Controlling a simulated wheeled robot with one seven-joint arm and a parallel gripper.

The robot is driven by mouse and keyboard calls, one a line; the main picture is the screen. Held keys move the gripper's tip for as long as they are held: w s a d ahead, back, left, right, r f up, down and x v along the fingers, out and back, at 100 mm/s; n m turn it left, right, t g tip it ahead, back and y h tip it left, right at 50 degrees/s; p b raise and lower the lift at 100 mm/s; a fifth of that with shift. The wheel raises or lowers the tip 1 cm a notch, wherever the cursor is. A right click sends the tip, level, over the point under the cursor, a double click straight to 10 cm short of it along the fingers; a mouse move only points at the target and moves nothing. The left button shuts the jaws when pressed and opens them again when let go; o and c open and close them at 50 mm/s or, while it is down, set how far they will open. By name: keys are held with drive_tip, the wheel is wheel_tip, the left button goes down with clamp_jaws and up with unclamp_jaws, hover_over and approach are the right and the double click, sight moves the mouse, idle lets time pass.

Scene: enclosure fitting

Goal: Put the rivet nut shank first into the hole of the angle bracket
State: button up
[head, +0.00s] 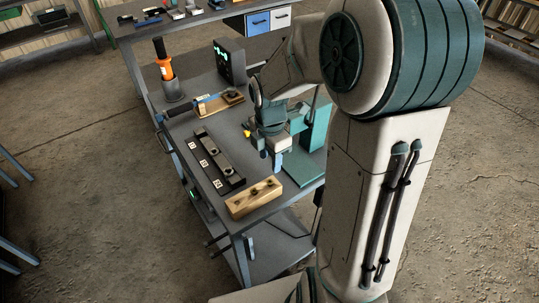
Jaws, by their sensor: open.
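My gripper (270,157) is open and points down over the right part of the bench, between a long dark piece and a teal stand. I see nothing held between its fingers. The long dark piece (215,160) lies lengthwise on the bench, left of my gripper, with pale square marks along it; it may be or hold the angle bracket, but I cannot tell. A wooden block (254,197) with dark round spots sits at the near end of the bench. I cannot make out the rivet nut for certain at this size.
A teal stand (316,130) rises close to the right of my gripper. A small yellow thing (246,133) is just left of it. Behind are a wooden piece with dark parts (209,107), an orange tool in a grey holder (173,90) and a dark box with green marks (230,62).

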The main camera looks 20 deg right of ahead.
sight(270, 182)
drive_tip(key=shift+f+b, duration=3.2)
drive_tip(key=shift+f, duration=1.25)
clamp_jaws()
drive_tip(key=shift+r, duration=0.2)
drive_tip(key=shift+r+p, duration=1.4)
drive_tip(key=shift+p, duration=0.2)
